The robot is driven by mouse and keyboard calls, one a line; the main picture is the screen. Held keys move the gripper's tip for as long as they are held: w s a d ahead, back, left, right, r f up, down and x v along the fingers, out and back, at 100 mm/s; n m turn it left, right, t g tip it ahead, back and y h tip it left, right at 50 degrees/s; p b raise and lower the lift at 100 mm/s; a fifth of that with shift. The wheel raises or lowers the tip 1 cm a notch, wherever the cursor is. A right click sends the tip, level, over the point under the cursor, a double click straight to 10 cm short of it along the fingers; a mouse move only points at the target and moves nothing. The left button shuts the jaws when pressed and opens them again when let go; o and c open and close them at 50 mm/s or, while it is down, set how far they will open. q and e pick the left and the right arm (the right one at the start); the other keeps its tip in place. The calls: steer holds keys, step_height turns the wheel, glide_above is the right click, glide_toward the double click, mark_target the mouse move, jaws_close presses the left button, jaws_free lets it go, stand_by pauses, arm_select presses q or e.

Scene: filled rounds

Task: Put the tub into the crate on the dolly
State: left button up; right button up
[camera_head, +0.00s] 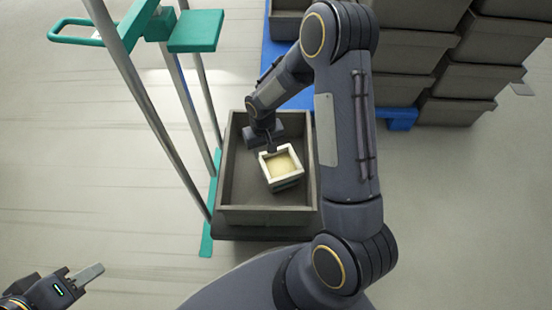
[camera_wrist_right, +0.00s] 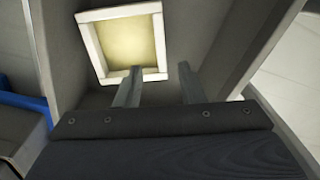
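The tub (camera_head: 293,180) is a small square box with a pale rim and a yellowish filling. It is inside the grey open crate (camera_head: 268,216), right of its middle; whether it rests on the floor is hard to tell. The crate stands on the dolly, mostly hidden beneath it. My right gripper (camera_head: 270,149) reaches down into the crate at the tub's far edge. In the right wrist view its fingers (camera_wrist_right: 160,77) are apart, one overlapping the rim of the tub (camera_wrist_right: 120,14), the other beside it. My left gripper (camera_head: 88,274) is low at the left, away from the crate.
A green-handled frame with grey poles (camera_head: 184,100) stands close along the crate's left side. Stacked grey crates (camera_head: 410,60) on a blue pallet (camera_head: 403,118) stand behind, to the right. The floor (camera_head: 90,180) at the left is clear.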

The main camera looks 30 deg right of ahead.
steer(key=s+a+r+t+y, duration=0.1)
steer(key=s+r+t, duration=0.1)
steer(key=s+r, duration=0.7)
steer(key=s+r+t+y, duration=0.15)
steer(key=s+r, duration=0.35)
steer(key=r, duration=0.8)
steer(key=s+a+r+t+y, duration=0.1)
steer(key=s+a+r+t, duration=0.1)
steer(key=s, duration=0.7)
steer(key=shift+a+r, duration=0.25)
steer(key=shift+a, duration=0.55)
steer(key=shift+w, duration=0.1)
step_height(320, 180, up, 32)
steer(key=p, duration=3.1)
steer(key=shift+p, duration=0.4)
steer(key=shift+f, duration=0.1)
